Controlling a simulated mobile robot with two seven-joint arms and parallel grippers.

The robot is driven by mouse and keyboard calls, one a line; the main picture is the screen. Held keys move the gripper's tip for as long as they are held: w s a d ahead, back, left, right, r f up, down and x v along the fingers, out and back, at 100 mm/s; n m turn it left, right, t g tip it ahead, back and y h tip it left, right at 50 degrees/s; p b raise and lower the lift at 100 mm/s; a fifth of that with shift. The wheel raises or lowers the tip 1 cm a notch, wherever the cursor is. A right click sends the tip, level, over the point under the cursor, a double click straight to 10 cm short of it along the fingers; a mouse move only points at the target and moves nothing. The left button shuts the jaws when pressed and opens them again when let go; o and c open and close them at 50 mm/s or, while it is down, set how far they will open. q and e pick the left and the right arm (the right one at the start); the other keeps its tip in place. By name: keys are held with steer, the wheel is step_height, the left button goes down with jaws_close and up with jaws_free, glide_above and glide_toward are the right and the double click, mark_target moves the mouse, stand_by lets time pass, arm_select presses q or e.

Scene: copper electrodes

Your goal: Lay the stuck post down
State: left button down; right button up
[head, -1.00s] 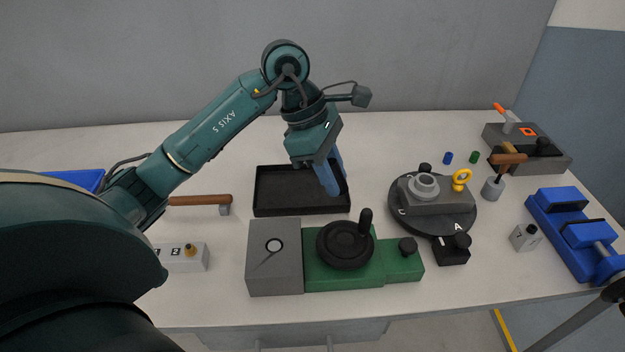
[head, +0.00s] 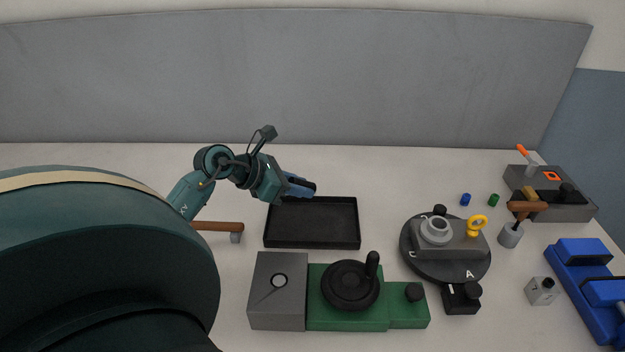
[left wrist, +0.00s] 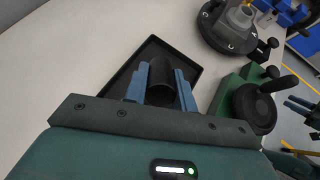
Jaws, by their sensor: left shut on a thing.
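My left gripper (head: 302,187) is over the back edge of the black tray (head: 312,243), its blue fingers pointing right. In the left wrist view, the left gripper (left wrist: 162,88) is shut on a dark cylindrical post (left wrist: 161,72), with one finger on each side of it. The tray (left wrist: 195,68) shows below and behind the post. In the head view the post is mostly hidden by the fingers. My right gripper (left wrist: 301,107) seems to show only in part at the right edge of the left wrist view; its jaws are unclear.
A grey and green fixture with a black handwheel (head: 350,286) stands in front of the tray. A round dark turntable (head: 413,252) is to the right. A wooden-handled tool (head: 217,226) lies left of the tray. A blue vise (head: 585,285) stands far right. The tray floor looks empty.

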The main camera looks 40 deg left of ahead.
steer(key=shift+s+f, duration=0.1)
steer(key=shift+f, duration=0.05)
